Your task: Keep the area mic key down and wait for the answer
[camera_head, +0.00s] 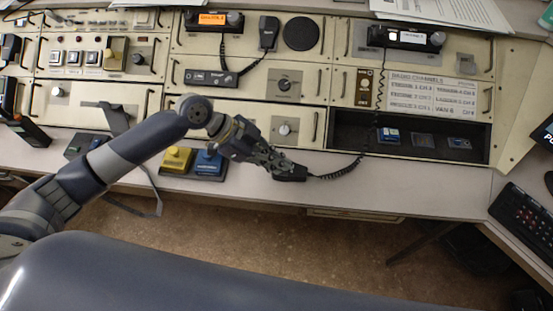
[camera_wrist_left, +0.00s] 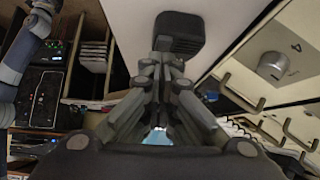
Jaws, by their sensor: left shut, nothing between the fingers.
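A black hand mic (camera_head: 291,173) with a coiled cord (camera_head: 338,170) lies on the desk near its front edge; I take it for the area mic, though no label is readable. My left gripper (camera_head: 276,166) is shut and empty, its fingertips right at the mic. In the left wrist view the ribbed dark mic (camera_wrist_left: 180,34) shows just past the closed fingertips (camera_wrist_left: 164,62). The fingers hide part of it, so I cannot tell whether they touch it or press its key. My right gripper is not in view.
A yellow block (camera_head: 177,158) and a blue block (camera_head: 209,164) sit on the desk left of the gripper. Another hand mic (camera_head: 268,33) hangs on the console. A dark recess (camera_head: 345,140) lies behind right. A keyboard (camera_head: 525,225) is far right. The desk right of the cord is clear.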

